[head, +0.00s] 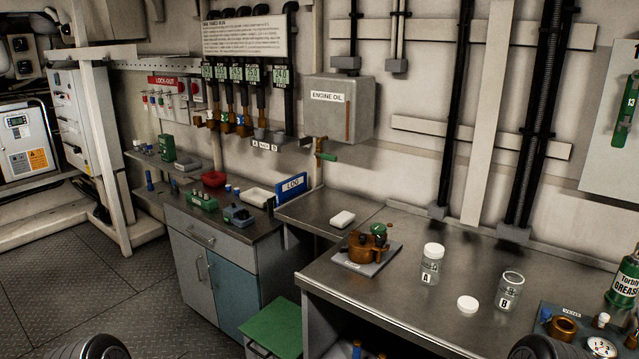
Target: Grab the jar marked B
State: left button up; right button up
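The jar marked B (509,293) is a clear glass jar standing upright on the metal bench (400,308) at the right. Its top appears uncapped. A loose white lid (467,304) lies flat on the bench to its left. The jar marked A (431,266) stands further left and back, with a white lid on. Only dark rounded parts of my arms show at the bottom edge, left and right. Neither gripper's fingers are in view.
A grey tray (545,312) with brass fittings and a gauge lies right of jar B, a green grease can (624,278) behind it. A brass device on a plate (368,250) stands left of jar A. The bench front before the jars is clear.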

aim_at(509, 294)
jog(key=i+l, duration=0.15)
jog(key=i, duration=0.6)
jog(key=i+z, duration=0.15)
jog(key=i, duration=0.15)
jog(key=z, duration=2.1)
